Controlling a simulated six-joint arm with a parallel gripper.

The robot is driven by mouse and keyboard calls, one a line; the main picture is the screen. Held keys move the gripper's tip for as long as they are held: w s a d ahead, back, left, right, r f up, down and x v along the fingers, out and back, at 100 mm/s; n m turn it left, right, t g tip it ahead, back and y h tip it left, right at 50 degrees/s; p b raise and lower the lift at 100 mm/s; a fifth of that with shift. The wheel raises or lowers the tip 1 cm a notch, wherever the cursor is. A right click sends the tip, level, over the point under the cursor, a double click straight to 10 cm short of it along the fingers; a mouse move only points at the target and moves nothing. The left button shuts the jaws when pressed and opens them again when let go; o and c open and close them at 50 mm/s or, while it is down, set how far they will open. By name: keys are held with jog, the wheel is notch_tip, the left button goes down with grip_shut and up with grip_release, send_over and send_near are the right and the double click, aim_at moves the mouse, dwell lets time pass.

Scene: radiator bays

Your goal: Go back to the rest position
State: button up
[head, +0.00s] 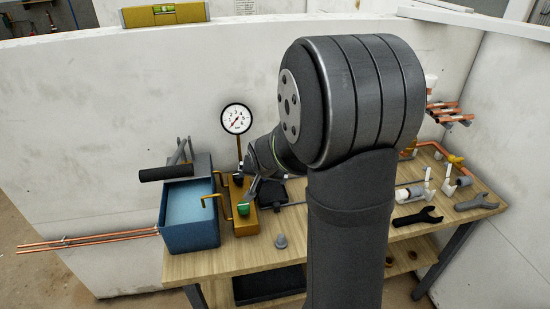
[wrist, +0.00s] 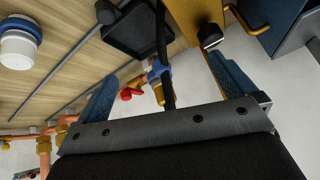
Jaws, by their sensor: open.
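My gripper (wrist: 168,75) is open in the wrist view, its two blue-padded fingers wide apart. A black hose or cable runs through the gap between them in the picture, and nothing looks gripped. In the head view my arm covers the middle, and the gripper end (head: 254,188) shows only in part, above the bench near the brass block (head: 244,221) with a green knob (head: 243,209). Whether the fingers touch anything there I cannot tell.
A blue tank (head: 189,217) with a black-handled lever stands left on the wooden bench (head: 215,262). A pressure gauge (head: 236,118) rises behind the block. Wrenches (head: 418,217) and pipe fittings lie right. A red-handled valve (wrist: 131,93) shows in the wrist view. White walls enclose the bench.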

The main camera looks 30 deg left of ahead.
jog(key=s+d+r+n+t+y, duration=0.35)
jog(key=s+d+r+t, duration=0.2)
jog(key=d, duration=0.25)
jog(key=x, duration=1)
jog(key=shift+w+a+r+g+y, duration=0.15)
jog(key=shift+w+r+g+y, duration=0.05)
jog(key=shift+r+g+y, duration=0.2)
jog(key=v, duration=1)
jog(key=shift+f, duration=0.15)
dwell(0.3)
jog(key=x, duration=0.7)
dwell(0.7)
dwell(0.4)
